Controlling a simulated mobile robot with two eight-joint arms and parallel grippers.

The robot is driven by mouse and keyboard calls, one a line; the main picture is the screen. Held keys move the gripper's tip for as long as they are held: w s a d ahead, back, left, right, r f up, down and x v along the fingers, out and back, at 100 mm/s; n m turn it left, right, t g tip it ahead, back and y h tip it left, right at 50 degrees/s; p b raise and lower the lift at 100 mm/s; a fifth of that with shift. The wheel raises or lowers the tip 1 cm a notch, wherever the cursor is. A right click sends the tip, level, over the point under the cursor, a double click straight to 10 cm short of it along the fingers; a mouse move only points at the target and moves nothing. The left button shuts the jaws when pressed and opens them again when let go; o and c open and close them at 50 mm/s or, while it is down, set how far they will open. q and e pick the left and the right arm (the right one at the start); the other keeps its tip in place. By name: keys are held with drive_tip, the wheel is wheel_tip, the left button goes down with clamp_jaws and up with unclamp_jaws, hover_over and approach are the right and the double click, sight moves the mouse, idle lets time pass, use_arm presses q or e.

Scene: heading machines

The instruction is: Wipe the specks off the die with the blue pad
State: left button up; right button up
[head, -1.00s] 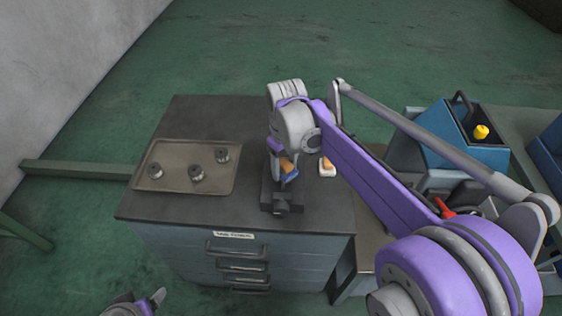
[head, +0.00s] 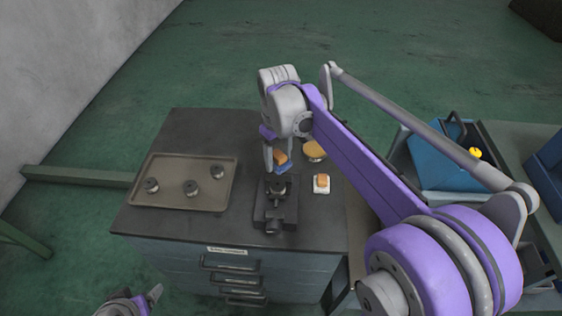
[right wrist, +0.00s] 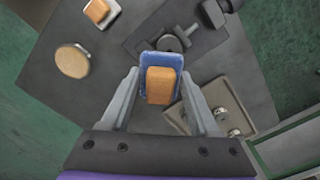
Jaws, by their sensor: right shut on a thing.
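My right gripper (head: 275,160) is shut on the blue pad (right wrist: 161,65), which has an orange-tan block (right wrist: 160,85) on its back. The pad is held above and just behind the dark vise (head: 275,218), apart from it. The die (head: 276,188), a dark round piece, sits in the vise and also shows in the right wrist view (right wrist: 170,43) beyond the pad. Specks on it are too small to make out. My left gripper (head: 148,299) is low at the bottom edge, away from the cabinet, its jaws unclear.
A tray (head: 180,167) with three round metal pieces lies left on the cabinet top (head: 240,135). A white block with orange top (head: 321,184) and a round tan-topped thing (head: 314,150) stand right of the vise. A blue toolbox (head: 440,160) is farther right.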

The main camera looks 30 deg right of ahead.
drive_tip(key=shift+r+p, duration=0.4)
drive_tip(key=shift+r, duration=0.9)
use_arm(q)
drive_tip(key=shift+w+d+r, duration=0.15)
drive_tip(key=shift+r, duration=0.7)
